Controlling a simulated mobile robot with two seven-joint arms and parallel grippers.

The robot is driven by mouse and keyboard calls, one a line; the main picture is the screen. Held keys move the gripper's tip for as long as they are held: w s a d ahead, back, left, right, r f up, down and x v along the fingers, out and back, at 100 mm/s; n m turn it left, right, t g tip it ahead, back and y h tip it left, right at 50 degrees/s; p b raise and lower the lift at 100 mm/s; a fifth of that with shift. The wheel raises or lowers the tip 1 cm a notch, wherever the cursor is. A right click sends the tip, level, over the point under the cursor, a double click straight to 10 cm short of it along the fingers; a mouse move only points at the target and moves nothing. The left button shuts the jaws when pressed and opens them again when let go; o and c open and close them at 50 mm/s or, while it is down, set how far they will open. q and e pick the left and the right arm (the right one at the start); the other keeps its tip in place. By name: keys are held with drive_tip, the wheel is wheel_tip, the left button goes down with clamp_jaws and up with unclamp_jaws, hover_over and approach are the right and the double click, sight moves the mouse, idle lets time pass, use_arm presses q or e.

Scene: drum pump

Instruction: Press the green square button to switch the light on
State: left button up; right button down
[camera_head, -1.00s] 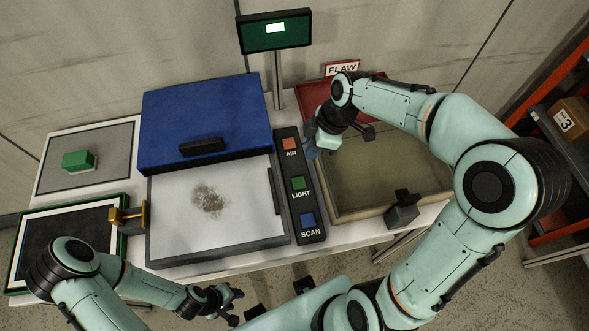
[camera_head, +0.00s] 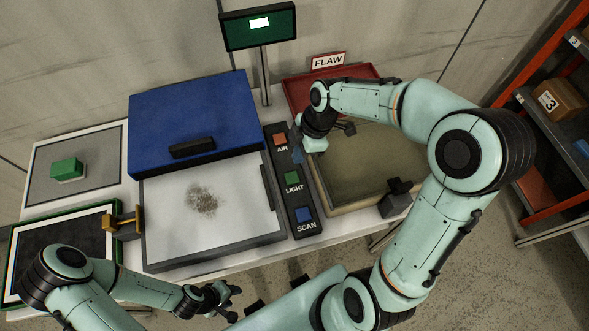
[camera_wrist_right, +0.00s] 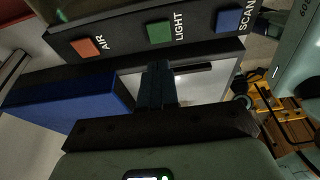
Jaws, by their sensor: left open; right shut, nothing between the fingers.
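The green square button (camera_head: 293,181) is the middle one on a dark panel (camera_head: 304,230), beside the word LIGHT, between the red AIR button (camera_head: 280,139) and the blue SCAN button (camera_head: 303,214). The green button also shows in the right wrist view (camera_wrist_right: 158,32). My right gripper (camera_head: 298,153) is shut and empty, near the panel's right side between AIR and LIGHT. In the right wrist view its dark fingers (camera_wrist_right: 157,75) appear just below the green button; contact does not show. My left gripper (camera_head: 222,298) is open and empty in front of the table.
A blue lid (camera_head: 190,110) stands behind a white plate (camera_head: 230,185) with a grey speckled patch. A beige tray (camera_head: 360,175) lies right of the panel, under my right arm. A red tray (camera_head: 365,73) and a screen (camera_head: 235,33) on a post stand at the back.

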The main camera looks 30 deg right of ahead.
sight(291, 177)
drive_tip(key=x, duration=0.6)
drive_tip(key=d+x, duration=0.1)
drive_tip(key=x, duration=0.1)
drive_tip(key=shift+s+f, duration=0.1)
drive_tip(key=shift+f, duration=0.45)
